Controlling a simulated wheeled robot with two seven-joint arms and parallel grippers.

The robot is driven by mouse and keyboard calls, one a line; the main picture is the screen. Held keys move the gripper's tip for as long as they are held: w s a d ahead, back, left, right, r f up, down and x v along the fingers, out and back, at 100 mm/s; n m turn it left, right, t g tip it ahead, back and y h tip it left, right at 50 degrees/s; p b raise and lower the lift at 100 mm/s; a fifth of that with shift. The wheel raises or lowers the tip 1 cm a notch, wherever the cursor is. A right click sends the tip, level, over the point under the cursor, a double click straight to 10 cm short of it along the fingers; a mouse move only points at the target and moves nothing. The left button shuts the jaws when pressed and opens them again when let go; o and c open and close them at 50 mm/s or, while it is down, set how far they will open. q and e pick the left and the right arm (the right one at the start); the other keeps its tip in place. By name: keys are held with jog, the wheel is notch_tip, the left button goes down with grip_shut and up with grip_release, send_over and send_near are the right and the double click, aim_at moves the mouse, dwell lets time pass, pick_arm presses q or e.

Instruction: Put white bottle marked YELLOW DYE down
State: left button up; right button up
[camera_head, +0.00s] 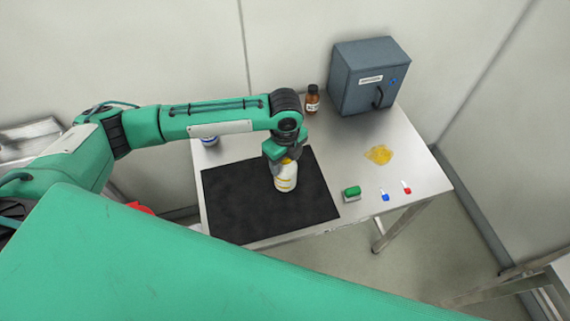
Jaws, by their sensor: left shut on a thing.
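The white bottle with yellow markings (285,182) is upright over the black mat (232,212), towards the mat's right side. Its lettering is too small to read. My left gripper (284,158) points down and is shut on the bottle's upper part, hiding its top. I cannot tell whether the bottle's base touches the mat. My right gripper is not in view.
The table (335,155) also holds a grey box (368,78), a brown bottle (312,100), a yellow spill (379,155), a green block (351,193), and small blue (385,196) and red (406,188) items. The left part of the mat is clear.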

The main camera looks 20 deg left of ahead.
pick_arm(q)
notch_tip(320, 180, down, 3)
jog(key=shift+f, duration=0.1)
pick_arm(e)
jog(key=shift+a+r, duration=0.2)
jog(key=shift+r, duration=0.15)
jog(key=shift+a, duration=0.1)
pick_arm(q)
jog(key=o, duration=1.5)
jog(key=shift+f, duration=0.15)
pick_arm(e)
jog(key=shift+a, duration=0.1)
